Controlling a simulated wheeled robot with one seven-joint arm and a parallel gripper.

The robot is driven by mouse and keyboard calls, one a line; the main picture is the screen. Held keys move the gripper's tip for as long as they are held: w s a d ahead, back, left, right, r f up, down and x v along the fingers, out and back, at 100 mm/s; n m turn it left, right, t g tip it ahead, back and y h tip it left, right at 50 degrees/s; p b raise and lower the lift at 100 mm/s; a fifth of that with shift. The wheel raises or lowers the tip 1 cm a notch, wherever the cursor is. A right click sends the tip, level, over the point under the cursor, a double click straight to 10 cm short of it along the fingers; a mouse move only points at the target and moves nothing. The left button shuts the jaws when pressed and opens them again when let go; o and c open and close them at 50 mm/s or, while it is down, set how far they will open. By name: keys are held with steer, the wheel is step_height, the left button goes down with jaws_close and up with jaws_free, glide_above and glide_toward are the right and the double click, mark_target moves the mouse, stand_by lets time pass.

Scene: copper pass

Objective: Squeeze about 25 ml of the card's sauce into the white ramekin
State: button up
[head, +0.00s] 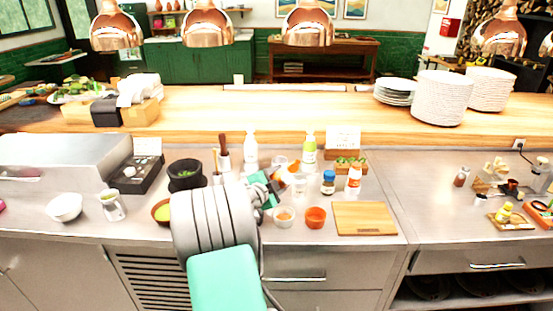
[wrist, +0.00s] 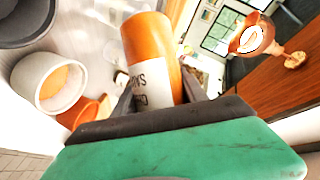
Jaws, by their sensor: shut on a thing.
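My gripper (head: 272,189) is shut on an orange squeeze bottle (head: 289,173) with a white label, tilted above the counter. In the wrist view the bottle (wrist: 150,55) sits between the fingers; its label is only partly readable and its nozzle is not clear. The white ramekin (head: 284,217) stands on the counter just below and in front of the bottle. In the wrist view the ramekin (wrist: 48,98) has orange sauce inside. I cannot tell the amount or see a stream. A white card (head: 343,138) stands at the back; its writing is too small to read.
An orange ramekin (head: 316,217) stands right of the white one, beside a wooden board (head: 365,218). Behind are a blue-labelled jar (head: 328,182), a white-and-orange bottle (head: 354,178), a green-labelled bottle (head: 310,148) and a white bottle (head: 250,150). A dark mortar (head: 185,174) stands left.

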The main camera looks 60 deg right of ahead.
steer(key=r+p, duration=0.1)
steer(key=p, duration=0.1)
steer(key=s+n+p, duration=0.1)
steer(key=shift+a+r+p, duration=0.2)
steer(key=shift+r+p, duration=0.15)
steer(key=w+n+g+p, duration=0.1)
steer(key=w+d+r+n+g+y+p, duration=0.1)
steer(key=n, duration=0.1)
steer(key=w+r+n+y+p, duration=0.1)
steer(key=w, duration=0.1)
steer(key=shift+d+r+n+g, duration=0.1)
steer(key=shift+d+n+g, duration=0.05)
steer(key=shift+n+g, duration=0.25)
steer(key=shift+w+d+r+n+g+y+p, duration=0.25)
steer(key=shift+w+r+n+g+y+p, duration=0.2)
steer(key=shift+n+g, duration=0.3)
steer(key=shift+f, duration=0.1)
